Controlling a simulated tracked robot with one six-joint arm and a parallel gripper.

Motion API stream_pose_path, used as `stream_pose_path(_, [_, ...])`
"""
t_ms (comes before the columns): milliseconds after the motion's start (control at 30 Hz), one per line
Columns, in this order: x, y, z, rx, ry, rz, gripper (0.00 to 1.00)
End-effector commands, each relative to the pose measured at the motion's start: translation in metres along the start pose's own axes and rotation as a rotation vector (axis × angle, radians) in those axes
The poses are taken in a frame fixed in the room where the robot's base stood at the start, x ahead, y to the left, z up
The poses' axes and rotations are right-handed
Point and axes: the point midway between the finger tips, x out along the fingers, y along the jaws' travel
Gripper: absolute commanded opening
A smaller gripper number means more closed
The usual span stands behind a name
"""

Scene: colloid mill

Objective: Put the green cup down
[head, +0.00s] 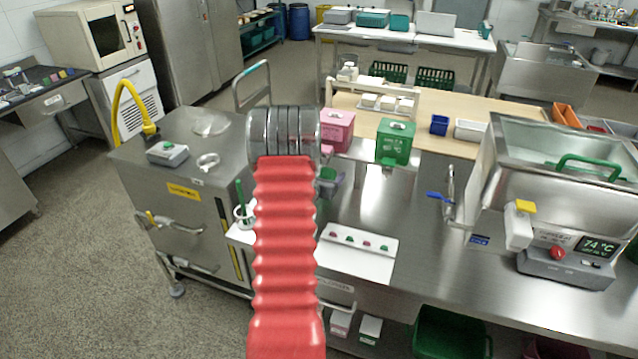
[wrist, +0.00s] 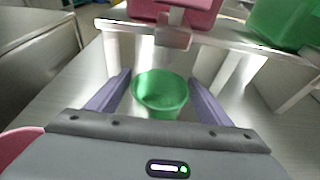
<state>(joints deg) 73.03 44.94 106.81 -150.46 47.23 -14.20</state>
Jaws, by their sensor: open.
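The green cup (wrist: 160,98) is upright and open at the top in the wrist view, between the two purple fingers of my gripper (wrist: 160,86). The fingers are apart, with a narrow gap showing on each side of the cup. The cup appears to stand on the steel surface, but its base is partly hidden by my gripper body. In the head view my red arm hides most of the gripper, and only a small patch of green shows beside it.
A pink box (head: 337,130) and a green box (head: 395,142) sit on a raised rack just beyond the cup. A white panel with coloured buttons (head: 357,252) lies in front.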

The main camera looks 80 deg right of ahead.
Motion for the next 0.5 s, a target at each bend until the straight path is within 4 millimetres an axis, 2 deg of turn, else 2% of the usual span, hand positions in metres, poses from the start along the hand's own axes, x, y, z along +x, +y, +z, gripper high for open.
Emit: stream_pose_path(500, [-0.081,0.0,0.001,0.0,0.0,0.001,0.73])
